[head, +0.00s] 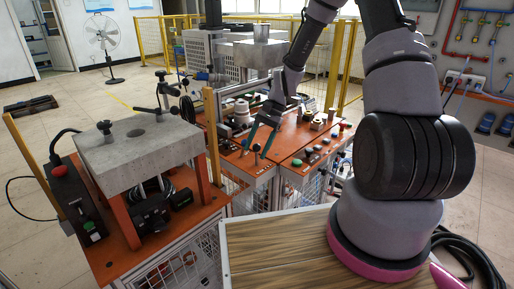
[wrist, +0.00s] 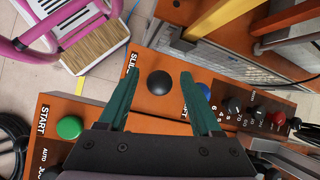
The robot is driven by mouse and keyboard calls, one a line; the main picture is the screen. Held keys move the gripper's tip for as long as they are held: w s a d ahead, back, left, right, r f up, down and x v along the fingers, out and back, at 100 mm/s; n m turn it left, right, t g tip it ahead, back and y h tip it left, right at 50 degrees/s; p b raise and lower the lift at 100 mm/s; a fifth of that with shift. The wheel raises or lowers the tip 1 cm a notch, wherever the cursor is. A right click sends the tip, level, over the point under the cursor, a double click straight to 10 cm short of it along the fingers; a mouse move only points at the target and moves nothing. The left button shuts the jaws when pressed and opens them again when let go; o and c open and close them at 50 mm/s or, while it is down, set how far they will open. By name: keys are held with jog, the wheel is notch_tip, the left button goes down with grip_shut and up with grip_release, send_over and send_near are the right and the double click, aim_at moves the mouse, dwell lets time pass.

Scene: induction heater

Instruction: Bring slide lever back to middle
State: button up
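The slide lever shows in the wrist view as a round black ball knob (wrist: 158,82) on the orange panel (wrist: 145,66), beside a partly hidden label that starts "SLID". My gripper (wrist: 158,66) has two teal fingers spread apart, one on either side of the knob. The gap between them looks empty apart from the knob below, and I see no contact. In the head view my gripper (head: 261,146) points down over the orange control table, close to small black-knobbed levers. I cannot tell the lever's exact tilt.
A green START button (wrist: 69,127) lies left in the wrist view. Black dials and a red button (wrist: 277,118) lie right. A yellow post (wrist: 215,18) rises close above. In the head view, a grey block machine (head: 138,148) stands left of the control table.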

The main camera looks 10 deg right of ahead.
jog(key=v, duration=1)
jog(key=shift+d+r, duration=0.25)
jog(key=shift+r, duration=0.05)
